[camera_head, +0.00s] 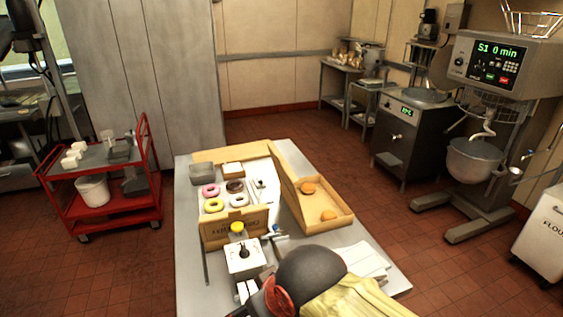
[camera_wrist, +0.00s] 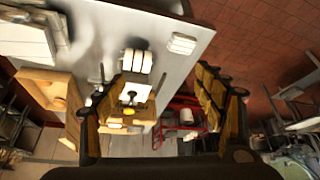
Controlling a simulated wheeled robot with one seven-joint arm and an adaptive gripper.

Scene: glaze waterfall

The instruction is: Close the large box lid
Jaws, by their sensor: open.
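A wooden-looking box (camera_head: 341,213) stands open at the right of the table, with two orange-brown buns in it. Its tall lid (camera_head: 290,185) stands raised along the box's left side. The box also shows at the left of the wrist view (camera_wrist: 38,82). A second panel with printed letters (camera_head: 222,232) stands upright in front of several donuts. I cannot tell for sure which of these belongs to the large box. My gripper (camera_wrist: 162,75) is open and empty in the wrist view, above the table's near end and apart from both boxes. My arm hides the table's near part in the head view.
White papers (camera_head: 362,260) lie at the near right. A red cart (camera_head: 110,190) stands left of the table. The floor right of the table is clear.

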